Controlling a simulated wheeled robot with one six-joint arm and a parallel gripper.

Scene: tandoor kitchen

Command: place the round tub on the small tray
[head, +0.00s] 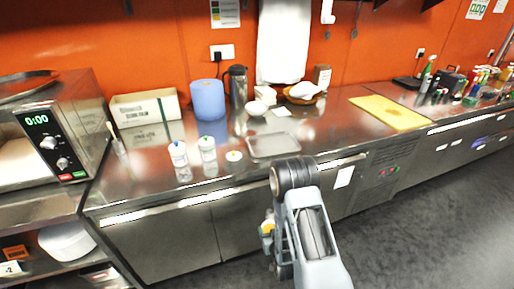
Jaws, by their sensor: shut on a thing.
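The small tray (289,151) is a shallow metal tray lying flat and empty near the front edge of the steel counter. My gripper (268,236) is low in front of the counter, below its top edge and mostly hidden by my own arm. It is shut on a small round thing with white, yellow and green on it, which looks like the round tub (267,227). Only part of that tub shows beside my arm. It is apart from the tray, below and in front of it.
Behind are a blue roll (208,100), a flask (237,88), bowls (257,107) and a bread basket (303,96). A yellow board (390,112) lies right. Counter right of the tray is clear.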

